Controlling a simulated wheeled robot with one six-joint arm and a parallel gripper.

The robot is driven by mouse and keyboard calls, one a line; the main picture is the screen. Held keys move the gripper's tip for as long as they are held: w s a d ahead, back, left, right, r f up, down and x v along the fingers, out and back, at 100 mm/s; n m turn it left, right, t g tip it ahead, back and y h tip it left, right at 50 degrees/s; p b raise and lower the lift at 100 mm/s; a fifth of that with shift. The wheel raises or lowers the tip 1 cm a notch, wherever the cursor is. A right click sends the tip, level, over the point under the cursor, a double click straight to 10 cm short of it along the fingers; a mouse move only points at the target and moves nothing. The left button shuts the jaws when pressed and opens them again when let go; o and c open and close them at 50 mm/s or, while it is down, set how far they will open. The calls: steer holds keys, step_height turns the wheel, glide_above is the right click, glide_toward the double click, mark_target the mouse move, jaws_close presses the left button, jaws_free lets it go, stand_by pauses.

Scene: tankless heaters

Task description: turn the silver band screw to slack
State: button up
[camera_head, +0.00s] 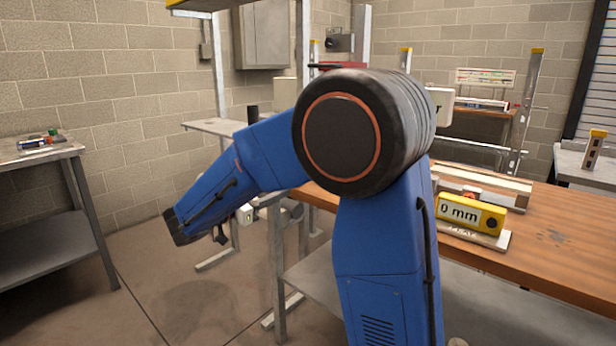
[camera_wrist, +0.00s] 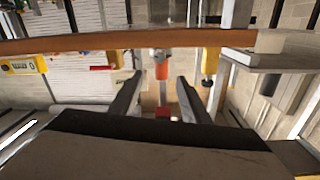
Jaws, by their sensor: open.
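My gripper (camera_wrist: 160,80) shows in the wrist view as two dark fingers, spread apart with nothing held between them. Beyond and between the fingertips stands an orange part (camera_wrist: 162,70) on a grey fitting, with a small red part (camera_wrist: 162,113) lower in the gap. I cannot make out the silver band screw in either view. In the head view my blue arm covers the middle of the scene, and I cannot pick out the fingers there.
A wooden bench (camera_head: 570,230) at the right carries a yellow gauge reading 0 mm (camera_head: 470,213). A grey side table (camera_head: 40,155) stands at the left. In the wrist view a wooden edge (camera_wrist: 90,42) crosses above the fingers, and a grey bracket (camera_wrist: 265,60) is at right.

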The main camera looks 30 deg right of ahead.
steer(key=x, duration=1.5)
steer(key=shift+d, duration=0.15)
steer(key=shift+c, duration=0.6)
steer(key=c, duration=0.9)
